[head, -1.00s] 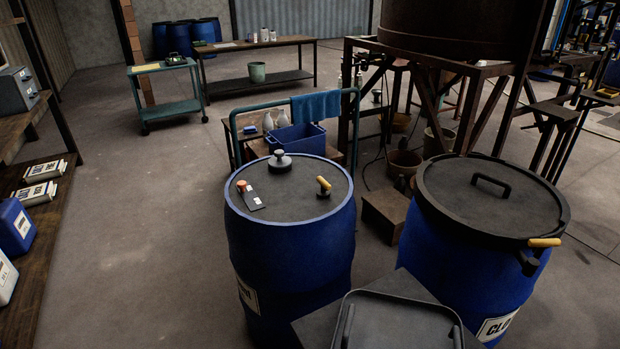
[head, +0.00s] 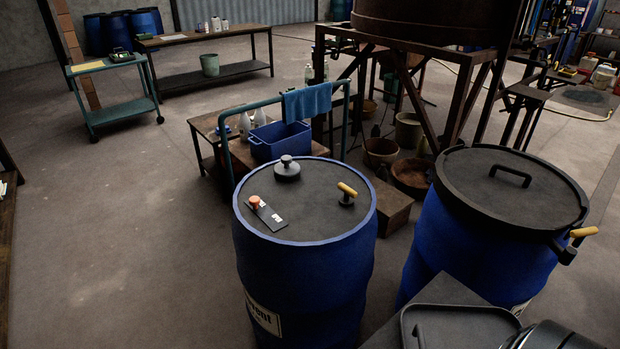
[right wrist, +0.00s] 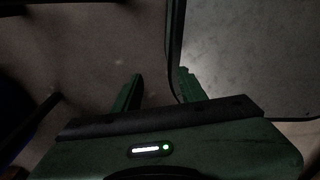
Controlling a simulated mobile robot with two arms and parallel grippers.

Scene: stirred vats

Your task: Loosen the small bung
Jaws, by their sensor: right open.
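A blue drum (head: 305,255) with a dark grey top stands upright at the centre of the head view. On its top is a small dark fitting with a yellow bar handle (head: 347,190), near the right rim; it looks like the small bung. A wider grey cap with a round knob (head: 287,170) sits near the back rim. My right gripper (right wrist: 158,92) shows only in the right wrist view, with its two green fingers apart and nothing visible between them. My left gripper is not in view.
A flat dark plate (head: 270,215) with an orange knob (head: 254,202) lies on the drum top. A second blue drum (head: 480,245) with a clamped black lid stands close on the right. A dark tray (head: 460,328) is in front. Open floor (head: 120,220) lies to the left.

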